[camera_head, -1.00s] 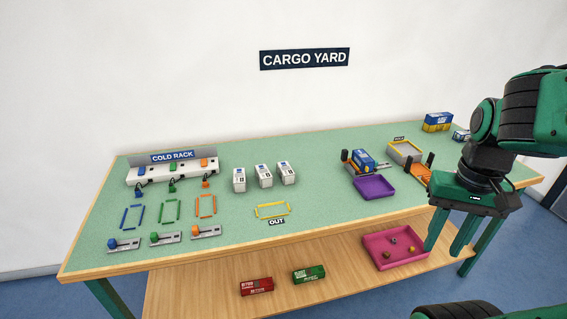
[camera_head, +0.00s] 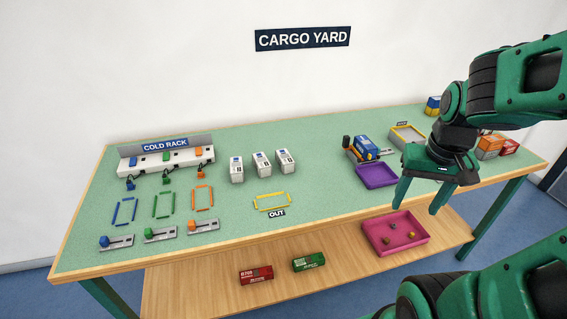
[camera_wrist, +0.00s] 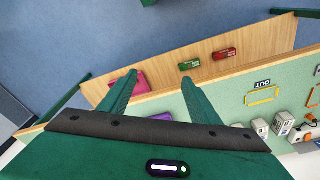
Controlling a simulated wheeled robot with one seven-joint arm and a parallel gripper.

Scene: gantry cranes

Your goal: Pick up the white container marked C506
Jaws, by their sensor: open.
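Three small white containers stand upright in a row on the green table top, a left one (camera_head: 236,169), a middle one (camera_head: 262,163) and a right one (camera_head: 286,161). Their markings are too small to read, so I cannot tell which is C506. They also show at the lower right of the wrist view, the nearest white container (camera_wrist: 261,128) among them. My gripper (camera_head: 416,202) is open and empty. It hangs above the table's front edge, to the right of the white containers and well apart from them.
The yellow OUT outline (camera_head: 272,201) lies in front of the containers. The cold rack (camera_head: 166,160) stands at the left. A purple tray (camera_head: 377,176) and a blue container (camera_head: 366,147) lie near my gripper. A pink tray (camera_head: 396,234) and red and green containers (camera_head: 308,262) are on the lower shelf.

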